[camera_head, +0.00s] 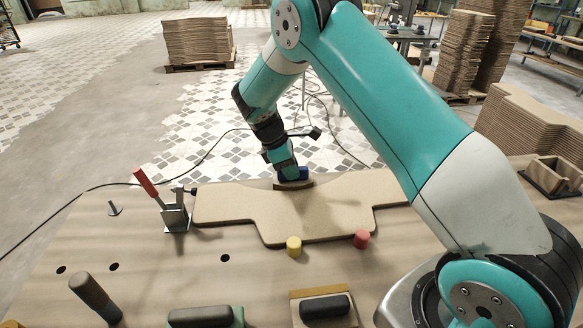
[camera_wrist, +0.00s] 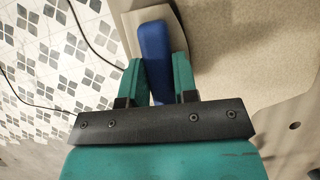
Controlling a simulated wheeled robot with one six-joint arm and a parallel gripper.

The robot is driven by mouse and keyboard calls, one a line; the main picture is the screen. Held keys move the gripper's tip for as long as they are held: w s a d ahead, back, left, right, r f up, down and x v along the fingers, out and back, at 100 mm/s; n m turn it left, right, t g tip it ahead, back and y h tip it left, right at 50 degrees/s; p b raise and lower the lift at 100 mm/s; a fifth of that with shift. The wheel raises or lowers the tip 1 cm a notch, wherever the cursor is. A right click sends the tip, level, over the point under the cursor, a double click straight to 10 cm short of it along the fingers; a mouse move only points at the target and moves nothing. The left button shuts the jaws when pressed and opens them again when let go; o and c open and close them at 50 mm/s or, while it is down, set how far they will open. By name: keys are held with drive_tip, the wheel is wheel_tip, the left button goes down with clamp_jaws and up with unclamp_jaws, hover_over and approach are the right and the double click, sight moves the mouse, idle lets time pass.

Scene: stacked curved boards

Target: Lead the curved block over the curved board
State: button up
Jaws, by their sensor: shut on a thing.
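The curved board (camera_head: 310,215) is a flat tan panel with curved edges lying on the table. It fills the right side of the wrist view (camera_wrist: 235,50). The curved block (camera_head: 294,185) has a brown base and a blue grip (camera_wrist: 155,45). It is at the board's far edge; I cannot tell whether it touches the surface. My gripper (camera_head: 289,170) points down from above, and its green fingers (camera_wrist: 157,78) are shut on the blue grip. The fingers hide the lower sides of the grip, and part of the base is hidden.
A red-handled toggle clamp (camera_head: 174,212) stands at the board's left end. Yellow (camera_head: 294,246) and red (camera_head: 361,239) pegs stand by its near edge. Dark-handled tools (camera_head: 325,307) lie at the table's front. A small box (camera_head: 555,174) is at the right.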

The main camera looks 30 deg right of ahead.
drive_tip(key=shift+w+a+m, duration=0.3)
drive_tip(key=shift+w+a, duration=0.1)
drive_tip(key=shift+a, duration=0.3)
drive_tip(key=shift+w+a, duration=0.1)
drive_tip(key=shift+w+a+m+g+p, duration=0.35)
drive_tip(key=shift+a+m, duration=0.15)
drive_tip(key=shift+a, duration=0.2)
drive_tip(key=shift+s+d, duration=0.1)
drive_tip(key=shift+s+d+r+n+p, duration=0.15)
drive_tip(key=shift+s+d+n+p, duration=0.2)
drive_tip(key=shift+p, duration=0.1)
drive_tip(key=shift+s+d+f, duration=0.2)
drive_tip(key=shift+s, duration=0.05)
drive_tip(key=shift+s, duration=0.1)
